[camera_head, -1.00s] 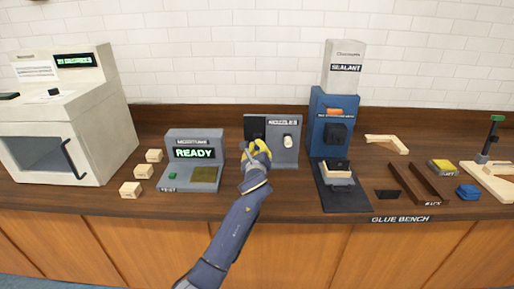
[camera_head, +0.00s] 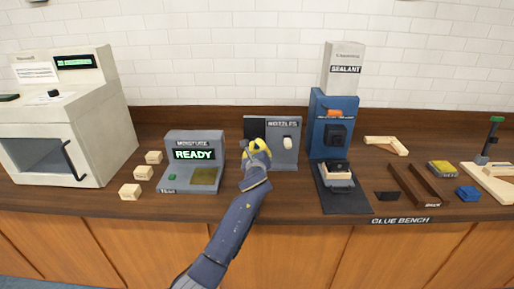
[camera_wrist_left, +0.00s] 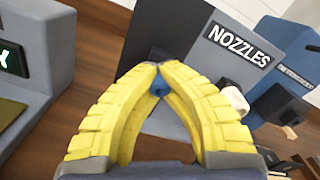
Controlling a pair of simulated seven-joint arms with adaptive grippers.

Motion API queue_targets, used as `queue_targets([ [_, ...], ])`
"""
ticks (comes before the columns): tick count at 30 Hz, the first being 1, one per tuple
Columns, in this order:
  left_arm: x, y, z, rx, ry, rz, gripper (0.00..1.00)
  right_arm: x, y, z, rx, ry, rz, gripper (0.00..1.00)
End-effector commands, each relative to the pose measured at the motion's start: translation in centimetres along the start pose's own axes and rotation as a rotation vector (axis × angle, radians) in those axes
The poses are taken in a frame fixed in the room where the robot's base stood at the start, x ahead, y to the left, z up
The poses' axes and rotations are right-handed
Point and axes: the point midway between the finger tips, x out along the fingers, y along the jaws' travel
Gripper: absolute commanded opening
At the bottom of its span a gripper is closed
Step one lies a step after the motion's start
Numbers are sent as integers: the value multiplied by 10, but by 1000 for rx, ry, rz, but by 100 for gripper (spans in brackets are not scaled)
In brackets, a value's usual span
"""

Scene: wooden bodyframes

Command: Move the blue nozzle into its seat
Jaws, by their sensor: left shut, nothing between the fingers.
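My left gripper (camera_head: 257,147) has yellow fingers and is in front of the grey NOZZLES stand (camera_head: 286,158). In the left wrist view its fingertips (camera_wrist_left: 159,68) meet, with nothing held between them. A small blue piece, seemingly the blue nozzle (camera_wrist_left: 158,88), shows just beyond the tips, partly hidden by the fingers; whether they touch it is unclear. The stand (camera_wrist_left: 222,70) has a dark panel (camera_wrist_left: 150,62) behind the tips. A white nozzle (camera_head: 288,142) sits on the stand's right part. The blue nozzle is not clear in the head view. My right gripper is not in view.
A blue SEALANT dispenser (camera_head: 319,117) with a dark front block stands right of the stand. A grey READY moisture unit (camera_head: 182,171) is on the left, close to my arm. Several wooden blocks (camera_head: 142,172) lie farther left. Wooden frame parts (camera_head: 386,146) are at right.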

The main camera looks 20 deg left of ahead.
Motion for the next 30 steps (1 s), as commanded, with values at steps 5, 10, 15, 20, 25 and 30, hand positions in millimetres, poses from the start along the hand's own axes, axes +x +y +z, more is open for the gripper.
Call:
queue_targets([
  [5,4,0,1,1,-1,0,0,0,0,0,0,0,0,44],
  [10,8,0,0,2,-1,1,0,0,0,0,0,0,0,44],
  [15,10,0,0,1,-1,1,5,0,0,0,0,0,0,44],
  [20,10,0,0,1,0,0,23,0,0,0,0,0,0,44],
  [25,9,0,0,1,0,0,31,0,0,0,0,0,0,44],
  [30,8,0,0,1,0,0,31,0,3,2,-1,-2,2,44],
])
